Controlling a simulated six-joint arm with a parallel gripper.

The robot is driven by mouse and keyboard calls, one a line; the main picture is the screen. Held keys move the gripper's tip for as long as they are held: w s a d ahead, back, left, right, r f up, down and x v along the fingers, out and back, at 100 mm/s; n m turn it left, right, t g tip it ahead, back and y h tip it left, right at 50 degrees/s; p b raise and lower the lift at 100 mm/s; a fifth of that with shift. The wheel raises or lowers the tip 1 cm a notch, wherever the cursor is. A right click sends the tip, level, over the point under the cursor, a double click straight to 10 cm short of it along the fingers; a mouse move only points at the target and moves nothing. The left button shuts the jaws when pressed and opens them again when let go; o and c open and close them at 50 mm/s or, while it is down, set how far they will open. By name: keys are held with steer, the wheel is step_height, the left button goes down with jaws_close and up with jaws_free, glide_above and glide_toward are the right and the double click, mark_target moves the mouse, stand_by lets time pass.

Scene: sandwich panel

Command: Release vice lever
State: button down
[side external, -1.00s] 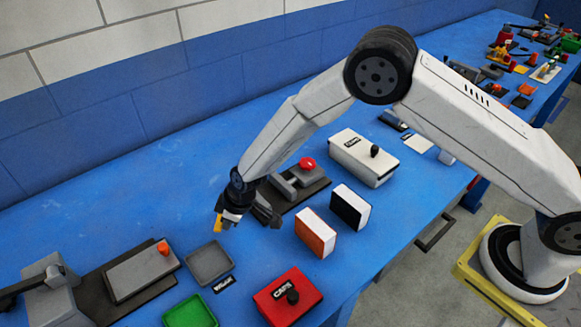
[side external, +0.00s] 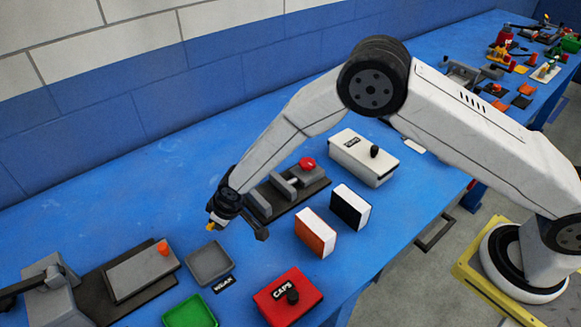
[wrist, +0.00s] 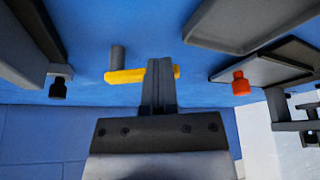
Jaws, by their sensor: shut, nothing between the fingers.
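In the wrist view a yellow bar (wrist: 125,75) with a grey post (wrist: 117,56) beside it looks like the lever handle. My gripper (wrist: 160,65) is shut and empty, and its fingers overlap the right part of the bar in the picture. I cannot tell whether they touch it. In the side view only a small yellow piece (side external: 211,227) shows at my wrist's end; the rest is hidden. The grey vice-like fixture (side external: 285,186) with a red knob (side external: 307,163) stands on a dark base just right of my wrist.
A grey tray (side external: 208,262) and a green tray (side external: 190,312) lie to the front left. A grey plate (side external: 140,272) with an orange knob is at left. A red CAPS box (side external: 287,296), orange-white block (side external: 316,233) and black-white block (side external: 350,207) stand to the right. Blue bench behind is clear.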

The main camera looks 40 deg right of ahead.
steer(key=shift+w+a, duration=0.4)
steer(key=shift+a, duration=0.05)
steer(key=shift+d, duration=0.1)
steer(key=shift+w+d, duration=0.4)
steer(key=shift+d, duration=0.2)
steer(key=shift+r, duration=0.2)
stand_by(0.3)
steer(key=a+v, duration=0.1)
steer(key=v, duration=0.8)
steer(key=shift+s+a+r, duration=0.25)
steer(key=shift+s, duration=0.15)
